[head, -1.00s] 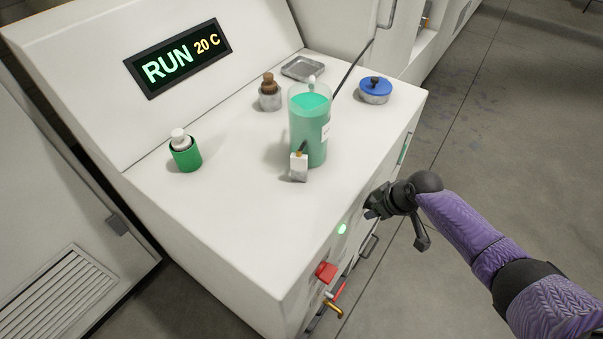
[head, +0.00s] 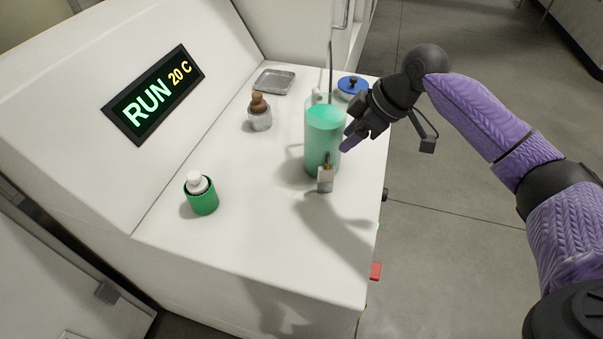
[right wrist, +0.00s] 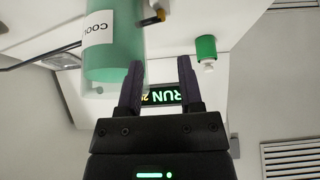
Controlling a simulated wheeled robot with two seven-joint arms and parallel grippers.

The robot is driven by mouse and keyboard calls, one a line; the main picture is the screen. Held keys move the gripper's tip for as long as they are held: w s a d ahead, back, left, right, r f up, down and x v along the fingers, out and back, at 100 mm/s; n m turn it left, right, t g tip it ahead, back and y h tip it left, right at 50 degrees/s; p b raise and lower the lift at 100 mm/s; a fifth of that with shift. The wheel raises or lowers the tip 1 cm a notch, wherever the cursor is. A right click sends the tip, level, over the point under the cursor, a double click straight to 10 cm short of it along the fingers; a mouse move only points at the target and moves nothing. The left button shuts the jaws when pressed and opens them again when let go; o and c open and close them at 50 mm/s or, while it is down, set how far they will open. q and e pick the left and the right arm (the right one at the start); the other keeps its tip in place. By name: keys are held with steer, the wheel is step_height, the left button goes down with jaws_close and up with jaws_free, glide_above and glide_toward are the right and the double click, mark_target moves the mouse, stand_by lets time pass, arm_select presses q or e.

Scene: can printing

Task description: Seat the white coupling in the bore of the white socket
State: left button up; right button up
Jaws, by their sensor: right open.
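A white knobbed piece (head: 197,182) stands in a green cup (head: 202,204) on the machine top, at left in the head view. A small white block (head: 325,182) with a brass-coloured part stands at the foot of a tall jar of green liquid (head: 322,145). Another small white part (head: 316,94) shows behind the jar's rim. I cannot tell which of these is the coupling or the socket. My right gripper (head: 348,137) is open and empty beside the jar's right side; in the right wrist view its fingers (right wrist: 159,75) are apart. My left gripper is not in view.
A brush in a grey cup (head: 260,121), a grey tray (head: 274,81) and a blue-lidded tin (head: 352,86) stand toward the back. A thin dark rod rises behind the jar. The display panel (head: 152,94) slopes up at left. The machine top's front is clear.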

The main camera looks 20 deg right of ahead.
mark_target(328, 165)
steer(key=x, duration=0.3)
steer(key=b+x, duration=0.1)
steer(key=x, duration=0.2)
steer(key=s+b+x, duration=0.1)
steer(key=x, duration=0.2)
steer(key=shift+w+d+f, duration=0.1)
steer(key=shift+d+f, duration=0.05)
steer(key=shift+f, duration=0.4)
steer(key=c, duration=0.6)
jaws_close()
